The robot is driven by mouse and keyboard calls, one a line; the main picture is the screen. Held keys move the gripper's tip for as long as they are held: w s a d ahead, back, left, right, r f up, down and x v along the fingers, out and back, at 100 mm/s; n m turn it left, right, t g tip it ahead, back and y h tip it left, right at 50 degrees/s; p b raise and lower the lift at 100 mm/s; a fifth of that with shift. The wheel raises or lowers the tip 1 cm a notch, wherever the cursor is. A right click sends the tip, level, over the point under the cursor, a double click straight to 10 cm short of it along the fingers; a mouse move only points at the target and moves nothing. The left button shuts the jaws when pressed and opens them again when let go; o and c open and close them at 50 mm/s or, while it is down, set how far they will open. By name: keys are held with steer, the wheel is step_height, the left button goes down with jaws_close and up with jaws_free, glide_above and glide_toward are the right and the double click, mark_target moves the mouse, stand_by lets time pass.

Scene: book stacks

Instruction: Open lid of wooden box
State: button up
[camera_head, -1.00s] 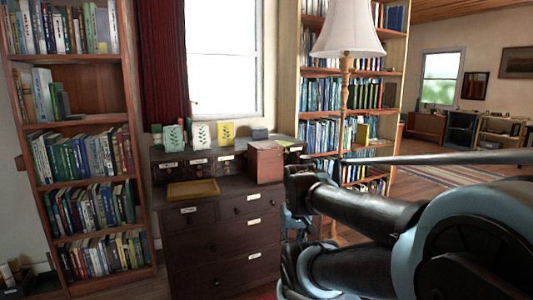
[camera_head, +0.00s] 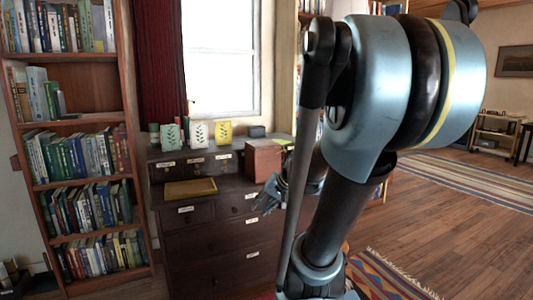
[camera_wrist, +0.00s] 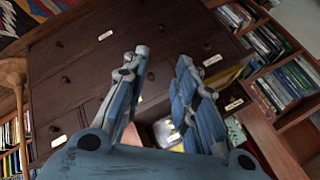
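The wooden box (camera_head: 262,160) is a reddish-brown cube on the right part of the dark dresser top, beside the small labelled drawers. Its lid looks closed. My gripper (camera_head: 266,202) shows in the head view in front of the dresser, a little below and in front of the box, partly behind my arm. In the wrist view my gripper (camera_wrist: 162,57) has its two fingers spread apart with nothing held between them. It is apart from the box. I cannot make out the box clearly in the wrist view.
The dark dresser (camera_head: 215,245) has a yellow tray (camera_head: 190,188) on its top, left of the box. Upright cards (camera_head: 198,134) stand behind on the small drawers. A bookcase (camera_head: 85,150) stands at left. The floor at right is open, with striped rugs (camera_head: 470,180).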

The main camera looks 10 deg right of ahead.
steer(key=w+r+m+t+y, duration=0.2)
steer(key=w+r+t, duration=0.15)
steer(key=w, duration=0.55)
steer(key=m+t+h, duration=0.2)
steer(key=m+t, duration=0.6)
steer(key=m, duration=0.1)
glide_toward(265, 149)
steer(key=shift+g, duration=0.25)
steer(key=x, duration=0.8)
steer(key=shift+w+r, duration=0.2)
steer(key=shift+r, duration=0.1)
steer(key=shift+y, duration=0.4)
jaws_close()
